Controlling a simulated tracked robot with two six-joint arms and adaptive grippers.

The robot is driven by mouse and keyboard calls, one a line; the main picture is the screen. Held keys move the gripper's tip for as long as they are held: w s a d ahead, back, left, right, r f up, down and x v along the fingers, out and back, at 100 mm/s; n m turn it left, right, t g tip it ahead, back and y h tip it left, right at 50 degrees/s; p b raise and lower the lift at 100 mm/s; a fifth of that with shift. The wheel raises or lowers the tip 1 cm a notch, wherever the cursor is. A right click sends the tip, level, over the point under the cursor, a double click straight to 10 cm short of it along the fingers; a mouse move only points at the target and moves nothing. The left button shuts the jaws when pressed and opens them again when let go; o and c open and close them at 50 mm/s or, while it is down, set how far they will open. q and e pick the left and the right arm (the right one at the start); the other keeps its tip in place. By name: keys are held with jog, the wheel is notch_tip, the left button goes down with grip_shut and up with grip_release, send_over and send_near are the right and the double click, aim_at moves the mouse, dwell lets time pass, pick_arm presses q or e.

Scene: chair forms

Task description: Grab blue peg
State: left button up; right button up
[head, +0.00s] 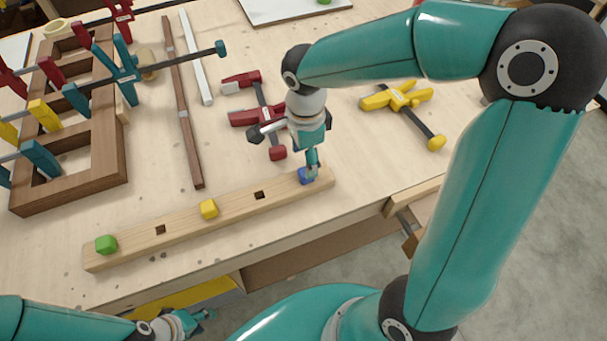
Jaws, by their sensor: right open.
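The blue peg (305,176) sits at the right end of a long pale wooden bar (232,211) on the workbench. My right gripper (313,167) points down right at the blue peg, with its fingers open around or beside it; which one I cannot tell. The gripper hides part of the peg. My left gripper (204,315) is low at the bottom of the view, off the bench's front edge and away from the bar. Its fingers are too small to read.
The bar also holds a yellow peg (208,209) and a green peg (106,244), with empty square holes between. Red clamps (262,115) and a yellow clamp (402,97) lie behind. A clamped wooden frame (110,185) stands at left. A dark strip (183,120) lies mid-bench.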

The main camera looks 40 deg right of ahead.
jog(key=f, duration=0.3)
jog(key=f+p, duration=0.1)
jog(key=shift+s+a+f, duration=0.1)
jog(key=shift+s+f, duration=0.05)
jog(key=shift+s, duration=0.25)
jog(key=shift+f, duration=0.3)
jog(key=c, duration=1.1)
jog(key=shift+w+r, duration=0.1)
jog(key=shift+r, duration=0.1)
